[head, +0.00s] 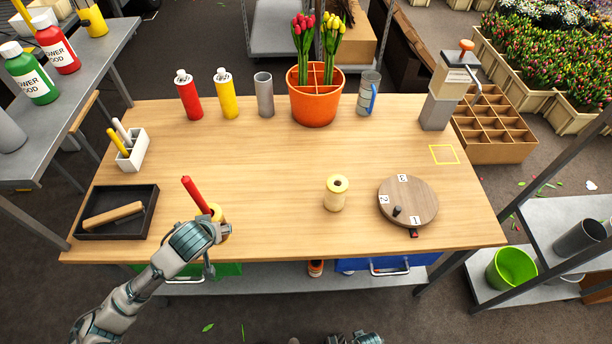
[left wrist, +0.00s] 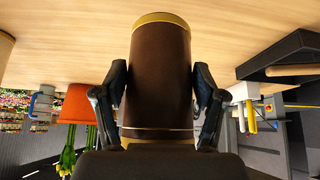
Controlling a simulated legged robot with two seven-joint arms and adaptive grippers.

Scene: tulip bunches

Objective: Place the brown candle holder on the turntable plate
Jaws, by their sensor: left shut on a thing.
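The brown candle holder (left wrist: 158,75), a dark brown cylinder with gold rims, is between the two fingers of my left gripper (left wrist: 158,105) in the left wrist view. My left gripper is shut on it. In the head view my left gripper (head: 217,238) is at the table's front left and mostly hides the holder; a gold part (head: 216,212) shows beside a leaning red candle (head: 194,194). I cannot tell whether the holder touches the table. The round wooden turntable plate (head: 425,192), marked 1, 2 and 3, lies at the right with a small dark knob on it. Part of my right gripper (head: 356,339) shows at the bottom edge.
A cream spool (head: 336,194) stands between my left gripper and the turntable. A dark tray (head: 146,222) lies at the left, below a white holder (head: 133,152). Bottles, a grey cylinder and an orange tulip pot (head: 315,107) line the back. The table's middle is clear.

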